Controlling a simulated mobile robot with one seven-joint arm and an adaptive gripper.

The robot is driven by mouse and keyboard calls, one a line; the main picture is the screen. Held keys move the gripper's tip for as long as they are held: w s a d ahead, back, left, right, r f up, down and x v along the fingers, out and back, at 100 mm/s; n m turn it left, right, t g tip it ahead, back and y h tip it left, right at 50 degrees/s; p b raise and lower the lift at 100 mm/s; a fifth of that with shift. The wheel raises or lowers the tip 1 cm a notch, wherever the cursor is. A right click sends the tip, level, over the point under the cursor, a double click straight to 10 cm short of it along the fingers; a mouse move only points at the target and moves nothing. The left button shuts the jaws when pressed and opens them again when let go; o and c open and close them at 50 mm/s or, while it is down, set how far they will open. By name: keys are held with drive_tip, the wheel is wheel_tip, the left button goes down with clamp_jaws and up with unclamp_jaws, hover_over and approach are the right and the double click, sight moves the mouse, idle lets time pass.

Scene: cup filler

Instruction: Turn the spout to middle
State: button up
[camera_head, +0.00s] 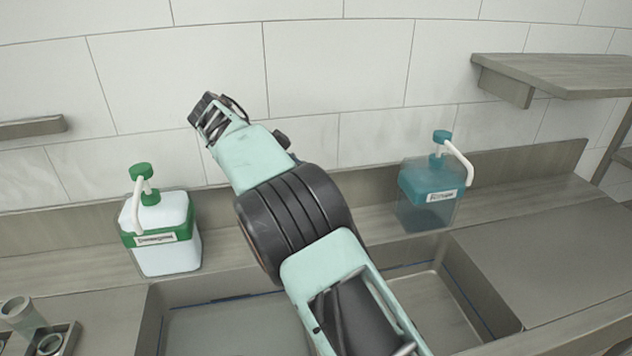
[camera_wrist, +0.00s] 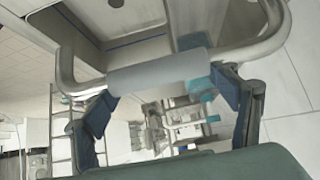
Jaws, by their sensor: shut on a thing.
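The spout (camera_wrist: 158,72) appears in the wrist view as a curved pale metal pipe with a smooth grey sleeve. It runs across the upper middle of the picture. My gripper (camera_head: 207,114) is up in front of the tiled wall in the head view, left of centre. In the wrist view its dark blue fingers stand on either side below the pipe, and it is shut on the spout. The contact is partly hidden behind the pipe. In the head view my arm crosses the sink (camera_head: 153,318), and I cannot make out the spout there.
A white and green pump dispenser (camera_head: 167,242) stands on the left back counter. A teal pump dispenser (camera_head: 427,195) stands to the right of my arm. A wooden shelf (camera_head: 560,72) juts out at upper right. Metal cups (camera_head: 22,314) sit at lower left.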

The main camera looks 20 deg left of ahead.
idle(0.3)
drive_tip(key=o, duration=1.7)
wheel_tip(320, 180, up, 9)
drive_tip(key=shift+w+r, duration=0.1)
drive_tip(key=shift+r, duration=0.35)
drive_tip(key=shift+r, duration=0.1)
